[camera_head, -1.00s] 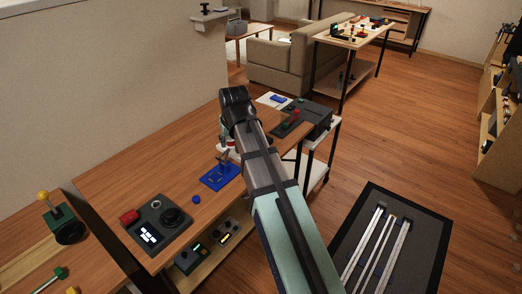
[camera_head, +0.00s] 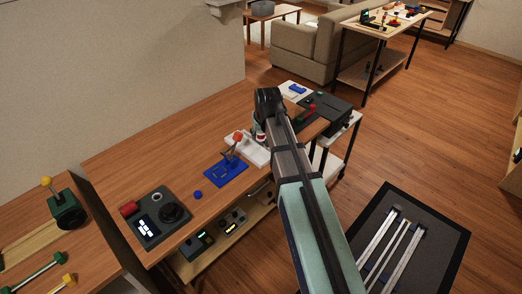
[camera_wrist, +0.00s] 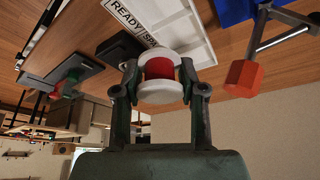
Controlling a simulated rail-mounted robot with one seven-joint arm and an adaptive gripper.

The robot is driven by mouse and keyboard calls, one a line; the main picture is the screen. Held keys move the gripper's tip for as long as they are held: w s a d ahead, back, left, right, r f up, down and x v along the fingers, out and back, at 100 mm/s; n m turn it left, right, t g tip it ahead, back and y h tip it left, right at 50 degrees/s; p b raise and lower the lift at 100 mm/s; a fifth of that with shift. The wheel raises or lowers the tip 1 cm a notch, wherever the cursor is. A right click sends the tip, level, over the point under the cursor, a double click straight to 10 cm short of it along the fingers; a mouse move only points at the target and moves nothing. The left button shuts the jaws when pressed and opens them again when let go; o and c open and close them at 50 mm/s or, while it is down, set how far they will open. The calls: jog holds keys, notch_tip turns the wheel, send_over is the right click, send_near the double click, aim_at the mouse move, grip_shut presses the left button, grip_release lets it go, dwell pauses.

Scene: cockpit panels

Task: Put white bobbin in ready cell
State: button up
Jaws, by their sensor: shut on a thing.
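A bobbin with white flanges and a red middle (camera_wrist: 160,92) is between the fingers of my gripper (camera_wrist: 159,70), which is shut on it in the wrist view. In the head view the bobbin (camera_head: 260,138) shows partly beside my arm. A white tray (camera_head: 242,137) lies on the wooden bench, close to the bobbin. In the wrist view the tray (camera_wrist: 196,48) carries a label (camera_wrist: 134,20) reading "READY" and the start of another word. The bobbin overlaps the tray's edge in this view; I cannot tell its height above it.
A blue base (camera_head: 224,175) with an orange-tipped lever (camera_head: 238,137) stands beside the tray; the orange tip (camera_wrist: 245,78) is near my gripper. A dark control panel (camera_head: 150,232) and blue knob (camera_head: 197,195) are left.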

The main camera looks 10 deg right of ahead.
aim_at(260, 156)
notch_tip(260, 156, down, 10)
jog(key=shift+r+p, duration=0.25)
jog(key=shift+p, duration=0.45)
jog(key=shift+s+f+b, duration=0.25)
jog(key=shift+f+b, duration=0.2)
jog(key=shift+f, duration=0.2)
jog(key=o, duration=1)
jog(key=shift+o, duration=0.8)
jog(key=shift+w+d+f, duration=0.1)
jog(key=shift+w+f, duration=0.1)
jog(key=shift+f, duration=0.05)
jog(key=shift+r, duration=0.15)
jog(key=shift+r, duration=0.2)
